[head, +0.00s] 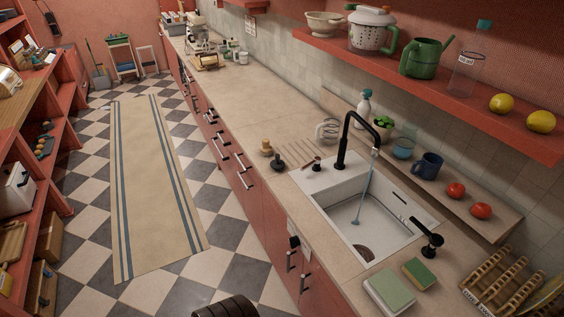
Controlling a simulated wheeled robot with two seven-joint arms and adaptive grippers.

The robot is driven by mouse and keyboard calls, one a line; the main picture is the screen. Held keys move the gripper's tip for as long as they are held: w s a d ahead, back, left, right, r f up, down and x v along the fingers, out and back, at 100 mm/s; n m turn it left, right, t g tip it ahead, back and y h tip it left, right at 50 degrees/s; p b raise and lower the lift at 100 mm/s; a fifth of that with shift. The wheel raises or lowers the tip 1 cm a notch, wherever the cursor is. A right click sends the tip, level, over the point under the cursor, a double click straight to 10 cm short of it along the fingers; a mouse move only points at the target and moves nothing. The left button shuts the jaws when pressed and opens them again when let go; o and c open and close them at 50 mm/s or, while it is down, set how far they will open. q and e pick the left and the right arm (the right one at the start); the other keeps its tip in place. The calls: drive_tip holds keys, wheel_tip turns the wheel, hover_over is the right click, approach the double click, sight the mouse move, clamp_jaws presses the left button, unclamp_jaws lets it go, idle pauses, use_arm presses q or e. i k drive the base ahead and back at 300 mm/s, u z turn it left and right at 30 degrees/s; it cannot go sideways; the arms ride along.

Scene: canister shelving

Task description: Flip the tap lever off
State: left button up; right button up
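A black gooseneck tap (342,152) stands at the back left of the white sink (340,222). A thin bluish stream of water (366,192) runs from its spout into the basin. A small black fitting (316,164) sits left of the tap on the sink's rim. Another black fitting (432,242), with an arm pointing up and left, stands at the sink's right end. I cannot tell for certain which of these fittings is the tap lever. Neither of my grippers is in view.
A ledge behind holds a blue mug (427,166) and tomatoes (456,191). A shelf (430,82) overhangs the counter. A dark ribbed object (226,307) shows at the bottom edge.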

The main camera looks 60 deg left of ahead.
sight(316, 160)
drive_tip(key=u, duration=1.85)
